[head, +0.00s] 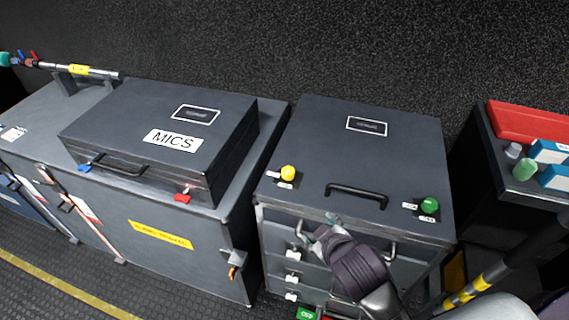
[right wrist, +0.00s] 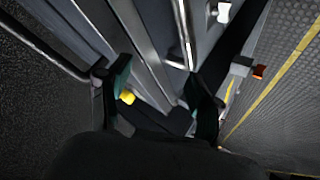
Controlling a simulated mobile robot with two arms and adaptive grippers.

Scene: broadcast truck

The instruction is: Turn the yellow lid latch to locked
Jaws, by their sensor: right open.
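The yellow lid latch (head: 288,173) is a round knob at the front left corner of a dark grey case lid (head: 330,145). Small white labels sit beside it, too small to read. A green latch (head: 430,205) sits at the lid's front right corner. My right gripper (head: 318,233) is at the front edge of the case, below and right of the yellow latch and apart from it. In the right wrist view its two fingers (right wrist: 160,80) are spread and empty. The yellow latch (right wrist: 127,97) shows there beside the left-hand finger, partly hidden. My left gripper is out of view.
A black handle (head: 357,194) rises from the lid between the latches. Drawers with white tags (head: 292,278) lie below. A MICS case (head: 165,135) stands on the cabinet to the left. A cart with a red box (head: 530,122) stands at the right.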

